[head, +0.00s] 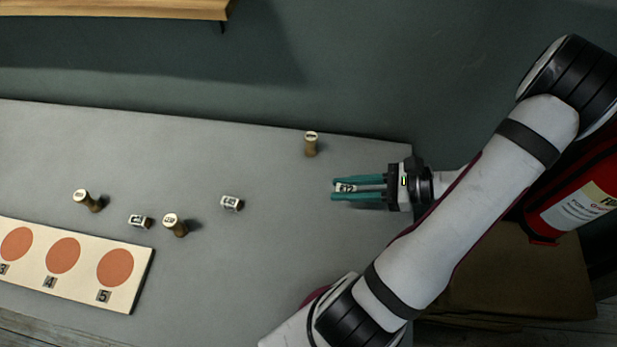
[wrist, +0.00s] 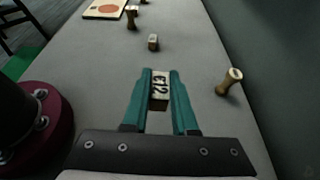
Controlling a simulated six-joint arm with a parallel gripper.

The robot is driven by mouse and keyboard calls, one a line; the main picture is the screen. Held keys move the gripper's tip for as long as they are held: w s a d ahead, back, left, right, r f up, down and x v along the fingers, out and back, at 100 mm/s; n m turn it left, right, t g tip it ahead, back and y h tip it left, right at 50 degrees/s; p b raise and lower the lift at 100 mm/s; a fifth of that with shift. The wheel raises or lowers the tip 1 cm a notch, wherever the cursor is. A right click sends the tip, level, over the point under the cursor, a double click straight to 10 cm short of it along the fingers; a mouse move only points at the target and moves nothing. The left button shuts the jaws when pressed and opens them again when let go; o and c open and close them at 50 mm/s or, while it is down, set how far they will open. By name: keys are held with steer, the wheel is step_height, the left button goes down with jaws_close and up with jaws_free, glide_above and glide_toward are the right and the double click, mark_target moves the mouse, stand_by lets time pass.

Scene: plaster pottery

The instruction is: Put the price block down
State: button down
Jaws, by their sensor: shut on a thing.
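A small price block (head: 346,188) with a white printed face is between the teal fingers of my gripper (head: 340,189), at the right part of the grey table. In the wrist view the price block (wrist: 160,90) shows dark characters on its pale top and a brown side. My gripper (wrist: 160,85) is shut on it, with a finger against each side. I cannot tell whether the block touches the table.
Two other blocks (head: 232,203) (head: 139,221) lie on the grey table (head: 270,260). Wooden stamps stand at the back (head: 311,144) and at the left (head: 174,225) (head: 87,200). A board with orange numbered circles (head: 140,280) lies front left.

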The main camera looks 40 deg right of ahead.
steer(key=shift+s+d+r, duration=0.1)
steer(key=shift+s, duration=0.05)
steer(key=shift+w+d, duration=0.1)
steer(key=shift+w, duration=0.2)
steer(key=w+a+f, duration=0.1)
steer(key=w+a, duration=0.3)
steer(key=w, duration=1)
steer(key=w+a+f, duration=0.1)
steer(key=w+a, duration=0.4)
steer(key=w, duration=0.9)
glide_above(128, 175)
step_height(128, 175, down, 4)
steer(key=shift+d+f, duration=0.1)
steer(key=shift+f, duration=0.15)
step_height(128, 175, down, 4)
steer(key=shift+f, duration=0.1)
steer(key=shift+f, duration=0.15)
